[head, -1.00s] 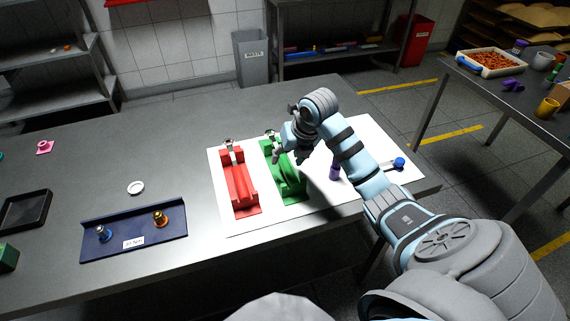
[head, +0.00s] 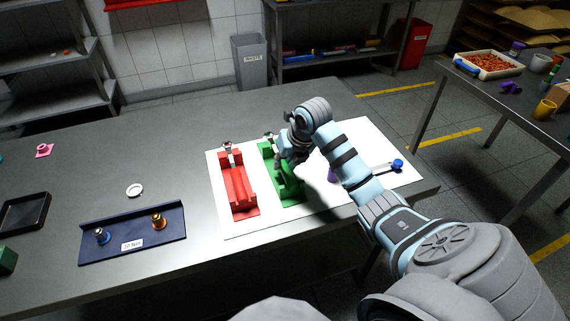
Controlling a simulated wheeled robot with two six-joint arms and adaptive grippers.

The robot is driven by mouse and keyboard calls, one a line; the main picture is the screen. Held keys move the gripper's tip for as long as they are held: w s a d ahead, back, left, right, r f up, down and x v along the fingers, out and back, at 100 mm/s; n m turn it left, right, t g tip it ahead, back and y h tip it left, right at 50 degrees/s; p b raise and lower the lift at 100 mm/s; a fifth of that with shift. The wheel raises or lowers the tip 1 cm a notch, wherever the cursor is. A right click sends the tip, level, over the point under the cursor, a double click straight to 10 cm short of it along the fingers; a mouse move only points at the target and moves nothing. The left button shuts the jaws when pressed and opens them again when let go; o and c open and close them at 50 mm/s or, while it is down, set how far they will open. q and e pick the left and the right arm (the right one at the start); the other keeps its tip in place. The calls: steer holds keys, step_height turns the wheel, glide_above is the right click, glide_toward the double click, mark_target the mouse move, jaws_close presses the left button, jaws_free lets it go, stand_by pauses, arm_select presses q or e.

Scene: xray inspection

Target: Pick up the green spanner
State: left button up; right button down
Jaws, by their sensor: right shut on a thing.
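A green cradle (head: 290,196) stands on the white mat, with a green spanner lying along it. The spanner's silver head (head: 269,136) sticks out at the far end. My right gripper (head: 288,164) is down at the cradle, shut on the spanner's handle. The gripper and wrist hide most of the handle, and the fingertips are hard to make out. My left gripper is not in view.
A red cradle (head: 238,192) with another silver-headed tool stands just left of the green one. A purple item (head: 332,174) and a blue-ended tool (head: 397,165) lie to the right. A blue stand (head: 180,246) with two fittings and a white ring (head: 134,190) are farther left.

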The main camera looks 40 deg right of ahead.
step_height(320, 180, up, 13)
steer(key=p, duration=0.2)
step_height(320, 180, up, 7)
steer(key=p, duration=0.7)
glide_above(284, 162)
steer(key=shift+s+b, duration=0.2)
steer(key=shift+b, duration=0.15)
steer(key=c, duration=2)
jaws_free()
jaws_close()
steer(key=shift+w, duration=0.1)
